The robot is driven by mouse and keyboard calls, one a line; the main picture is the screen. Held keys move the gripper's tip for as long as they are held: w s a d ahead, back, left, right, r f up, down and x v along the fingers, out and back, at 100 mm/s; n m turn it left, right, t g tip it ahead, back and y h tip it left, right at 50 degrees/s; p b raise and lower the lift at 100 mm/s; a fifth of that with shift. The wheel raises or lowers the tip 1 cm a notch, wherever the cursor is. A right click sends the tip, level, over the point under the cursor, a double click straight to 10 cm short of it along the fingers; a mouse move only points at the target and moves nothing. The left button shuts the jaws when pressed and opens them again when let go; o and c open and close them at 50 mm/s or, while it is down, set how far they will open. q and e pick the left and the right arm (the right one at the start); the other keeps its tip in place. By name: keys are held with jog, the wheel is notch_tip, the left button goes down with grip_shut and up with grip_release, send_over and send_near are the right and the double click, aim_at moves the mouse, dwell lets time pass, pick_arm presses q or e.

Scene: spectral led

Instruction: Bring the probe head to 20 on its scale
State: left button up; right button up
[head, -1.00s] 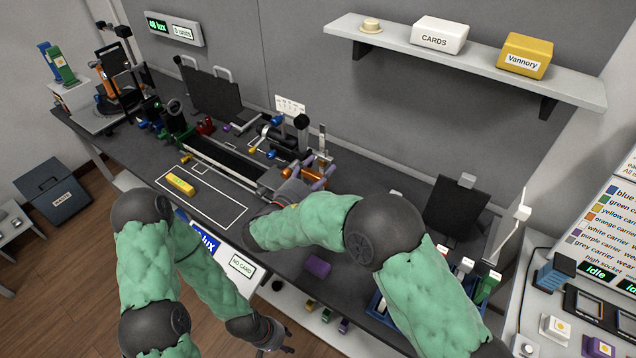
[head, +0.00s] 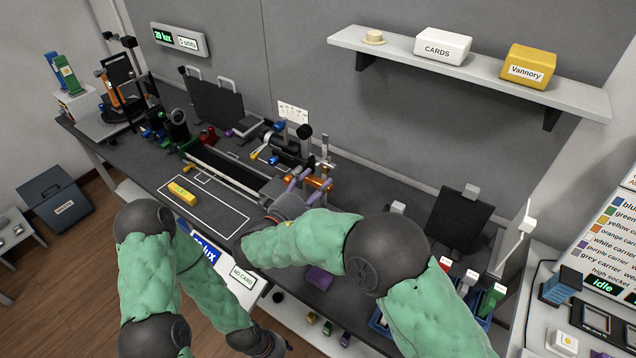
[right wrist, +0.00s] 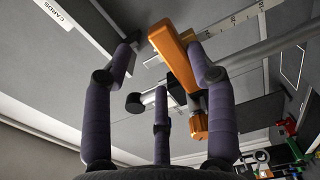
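In the right wrist view an orange clamp-like part (right wrist: 176,58) lies between my right gripper's fingers (right wrist: 163,48), beside a pale scale (right wrist: 243,16) with printed marks. I cannot tell which part is the probe head, or read its setting. The gap to the left finger is clear; the right finger is close to the orange part. In the head view the orange part (head: 318,183) stands at the near right end of the bench rail, and my right gripper (head: 297,182) is beside it, fingers apart. My left gripper (head: 284,346) hangs low before the bench; its fingers barely show.
A yellow block (head: 182,194) lies in a white outline on the bench. A purple block (head: 319,278) lies near the front edge. A black panel (head: 457,219) stands at the right.

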jog(key=b+v, duration=0.2)
jog(key=v, duration=0.7)
jog(key=shift+s+a, duration=0.2)
jog(key=shift+s, duration=0.1)
dwell(0.6)
jog(key=shift+b, duration=0.35)
